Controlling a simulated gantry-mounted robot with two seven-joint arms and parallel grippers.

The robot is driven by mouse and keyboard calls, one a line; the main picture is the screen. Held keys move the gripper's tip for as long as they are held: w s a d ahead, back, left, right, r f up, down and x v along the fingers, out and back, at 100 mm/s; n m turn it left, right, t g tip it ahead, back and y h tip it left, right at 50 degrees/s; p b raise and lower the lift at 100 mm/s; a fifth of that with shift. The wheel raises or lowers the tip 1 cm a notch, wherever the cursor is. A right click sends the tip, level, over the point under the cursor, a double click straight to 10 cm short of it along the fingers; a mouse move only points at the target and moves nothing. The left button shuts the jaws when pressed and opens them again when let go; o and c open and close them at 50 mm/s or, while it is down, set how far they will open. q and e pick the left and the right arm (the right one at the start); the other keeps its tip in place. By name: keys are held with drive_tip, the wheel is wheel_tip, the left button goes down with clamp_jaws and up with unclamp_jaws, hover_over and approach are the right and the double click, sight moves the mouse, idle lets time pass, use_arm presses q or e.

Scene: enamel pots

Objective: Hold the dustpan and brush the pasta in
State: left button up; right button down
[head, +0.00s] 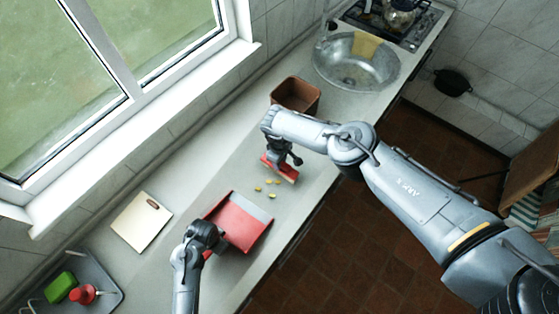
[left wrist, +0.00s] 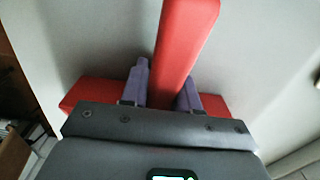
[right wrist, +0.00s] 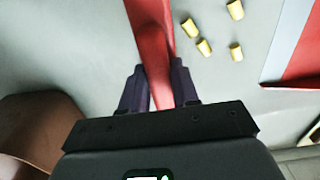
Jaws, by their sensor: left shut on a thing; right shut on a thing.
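The red dustpan (head: 237,218) lies on the counter with its grey lip facing the pasta. My left gripper (head: 208,250) is shut on its handle, and the red handle (left wrist: 184,45) shows between the fingers in the left wrist view. My right gripper (head: 284,163) is shut on the red brush (head: 288,174), whose handle (right wrist: 150,25) shows between the fingers in the right wrist view. Several yellow pasta pieces (head: 271,183) lie on the counter between the brush and the dustpan lip. They also show in the right wrist view (right wrist: 204,47). The brush's bristles are hidden.
A brown square container (head: 296,94) stands just behind the brush. A cutting board (head: 140,222) lies left of the dustpan. A tray (head: 97,273) holds a green sponge (head: 60,287) and a red bottle (head: 83,294). A sink (head: 357,62) and stove (head: 408,22) are at the far end.

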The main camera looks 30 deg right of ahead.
drive_tip(key=shift+s+a+f, duration=0.1)
drive_tip(key=shift+s+a, duration=0.05)
drive_tip(key=shift+a, duration=0.15)
drive_tip(key=shift+s+a, duration=0.2)
drive_tip(key=shift+a, duration=0.2)
drive_tip(key=shift+s+a, duration=0.85)
drive_tip(key=shift+a, duration=1.05)
drive_tip(key=shift+s+a, duration=0.9)
drive_tip(key=shift+a, duration=1.05)
drive_tip(key=shift+s+a, duration=0.85)
drive_tip(key=shift+a, duration=1.05)
drive_tip(key=shift+a, duration=0.1)
drive_tip(key=shift+s+a, duration=0.4)
drive_tip(key=shift+a, duration=0.5)
drive_tip(key=shift+s+a, duration=0.4)
drive_tip(key=shift+a, duration=0.45)
drive_tip(key=shift+s+a+r, duration=0.1)
drive_tip(key=shift+s+a, duration=0.2)
drive_tip(key=shift+a, duration=0.3)
drive_tip(key=shift+s+a+r, duration=0.1)
drive_tip(key=shift+s+a, duration=0.15)
drive_tip(key=shift+a, duration=0.3)
drive_tip(key=shift+s+a+r, duration=0.1)
drive_tip(key=shift+s+a, duration=0.2)
drive_tip(key=shift+a, duration=0.3)
drive_tip(key=shift+s+a, duration=0.1)
drive_tip(key=shift+a, duration=0.05)
